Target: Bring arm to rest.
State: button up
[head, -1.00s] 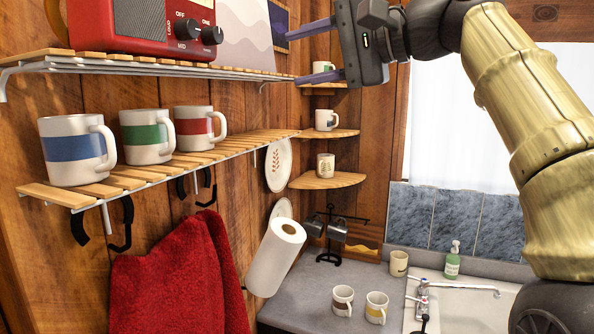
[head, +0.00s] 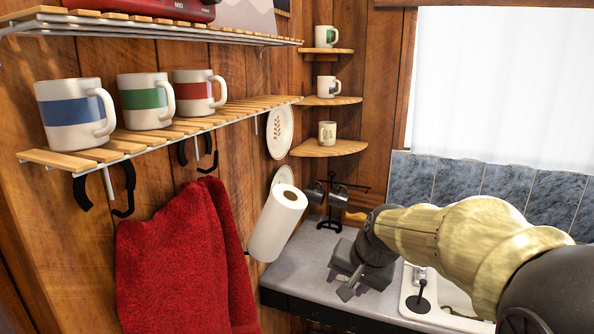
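My arm (head: 465,232) reaches in from the lower right of the head view, low over the counter and sink. My gripper (head: 352,277) is at the arm's left end, over the grey counter (head: 302,262). It is seen from behind and above. Only its dark body and one finger-like part show, so its opening cannot be made out. I see nothing held in it.
Mugs with blue (head: 75,113), green (head: 145,101) and red (head: 200,97) bands stand on the slatted shelf (head: 70,158). A red towel (head: 180,265), paper roll (head: 277,222) and mug rack (head: 333,200) are left of my arm. The sink (head: 420,305) is partly covered.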

jog(key=s+d+f+n+g+h, duration=0.1)
jog(key=s+d+f+n, duration=0.1)
jog(key=s+f, duration=0.5)
jog(key=s+d+f+n+g+h, duration=0.1)
jog(key=s+d+f+n, duration=0.1)
jog(key=s+f, duration=0.5)
jog(key=shift+s+d+f+g, duration=0.3)
jog(key=shift+s+d, duration=0.2)
jog(key=shift+s, duration=0.3)
jog(key=shift+w, duration=0.1)
